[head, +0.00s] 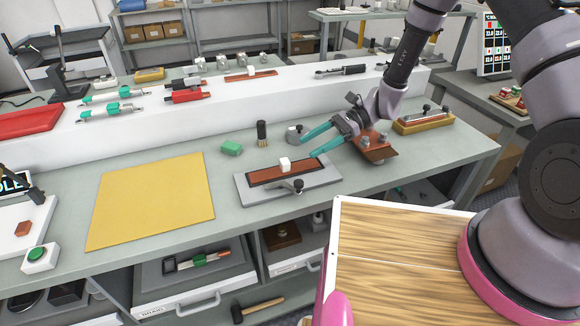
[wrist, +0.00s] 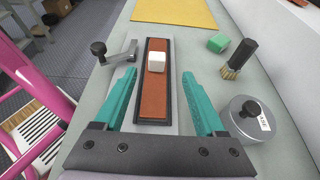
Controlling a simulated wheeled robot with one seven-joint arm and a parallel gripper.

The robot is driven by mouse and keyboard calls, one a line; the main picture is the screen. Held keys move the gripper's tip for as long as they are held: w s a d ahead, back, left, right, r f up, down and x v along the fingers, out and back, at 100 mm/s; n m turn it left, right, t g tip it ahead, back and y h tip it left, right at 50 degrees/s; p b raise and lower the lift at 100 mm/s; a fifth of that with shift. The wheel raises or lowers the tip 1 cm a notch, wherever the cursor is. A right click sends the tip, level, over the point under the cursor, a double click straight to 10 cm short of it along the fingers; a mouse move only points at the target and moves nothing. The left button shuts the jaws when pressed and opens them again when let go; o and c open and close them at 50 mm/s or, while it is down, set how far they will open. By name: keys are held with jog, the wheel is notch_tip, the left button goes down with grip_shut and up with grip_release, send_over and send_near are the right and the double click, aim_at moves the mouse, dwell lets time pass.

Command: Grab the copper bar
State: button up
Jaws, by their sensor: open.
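A long reddish-brown, copper-coloured bar (head: 265,174) lies in a dark frame on a grey plate (head: 318,187) on the workbench. A small white cube (head: 284,164) sits on it. In the wrist view the bar (wrist: 154,93) runs lengthwise between my fingers, with the white cube (wrist: 156,61) near its far part. My gripper (head: 309,147) is open and empty, its teal fingers pointing left near the bar's right end. In the wrist view my gripper (wrist: 160,73) has one finger on each side of the bar; I cannot tell its exact height above it.
A clamp lever (wrist: 116,54) stands left of the bar in the wrist view. A round grey weight (wrist: 250,118), a brush (wrist: 239,59) and a green block (wrist: 218,43) are on the right. A yellow mat (head: 152,200) covers the bench's left side. A raised white shelf (head: 230,105) runs behind.

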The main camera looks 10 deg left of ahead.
aim_at(283, 161)
jog(key=x, duration=1)
jog(key=shift+s+d, duration=0.15)
jog(key=shift+s, duration=0.05)
grip_shut()
dwell(1.1)
